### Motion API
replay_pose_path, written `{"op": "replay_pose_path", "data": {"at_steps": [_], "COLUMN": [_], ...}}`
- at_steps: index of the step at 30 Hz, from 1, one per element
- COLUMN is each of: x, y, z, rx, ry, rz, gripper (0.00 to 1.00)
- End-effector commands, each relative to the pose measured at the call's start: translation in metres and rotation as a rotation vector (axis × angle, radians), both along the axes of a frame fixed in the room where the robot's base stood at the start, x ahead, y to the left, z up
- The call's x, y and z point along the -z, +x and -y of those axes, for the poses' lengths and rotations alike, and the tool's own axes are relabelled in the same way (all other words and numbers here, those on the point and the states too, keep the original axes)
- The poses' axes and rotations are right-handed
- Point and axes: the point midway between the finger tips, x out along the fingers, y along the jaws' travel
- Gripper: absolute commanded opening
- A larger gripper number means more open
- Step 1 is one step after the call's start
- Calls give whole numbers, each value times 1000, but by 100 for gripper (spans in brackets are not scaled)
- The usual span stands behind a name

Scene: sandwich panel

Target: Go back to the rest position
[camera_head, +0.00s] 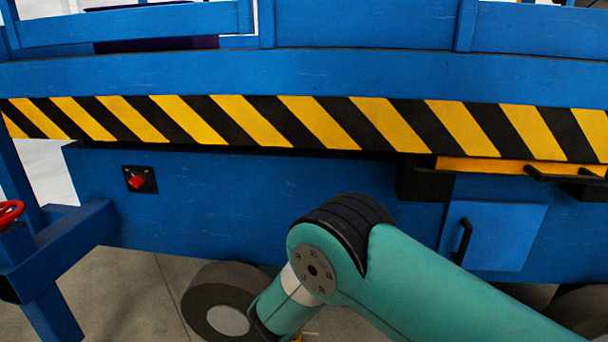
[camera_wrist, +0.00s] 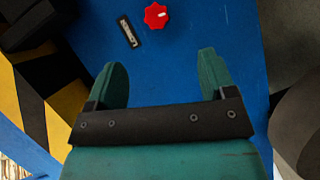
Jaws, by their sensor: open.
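My gripper (camera_wrist: 158,60) shows in the wrist view with its two teal fingers spread wide apart and nothing between them. Beyond the fingertips is a blue panel surface (camera_wrist: 200,25) with a red knob (camera_wrist: 156,16) and a small dark label plate (camera_wrist: 129,32). The knob is apart from the fingers. In the head view my teal arm reaches in from the lower right and bends down at the bottom middle. My gripper is hidden or out of frame there.
The blue machine body (camera_head: 260,200) fills the head view, with a yellow-black striped bar (camera_head: 300,122) across it. A red switch (camera_head: 137,181) sits on a black plate at left. A blue door (camera_head: 500,235) with a black handle is at right. A wheel (camera_head: 228,310) stands below.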

Motion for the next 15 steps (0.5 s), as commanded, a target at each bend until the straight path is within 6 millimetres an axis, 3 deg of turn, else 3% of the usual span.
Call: {"op": "replay_pose_path", "data": {"at_steps": [1,4,8,11,15], "x": [-15,-34,-62,-85,-122], "y": [3,-2,-25,-55,-112], "z": [9,25,40,46,49], "rx": [34,96,155,177,171], "ry": [79,256,479,638,835], "rz": [-36,-150,-307,-429,-599], "gripper": [77,77,77,77,77]}}
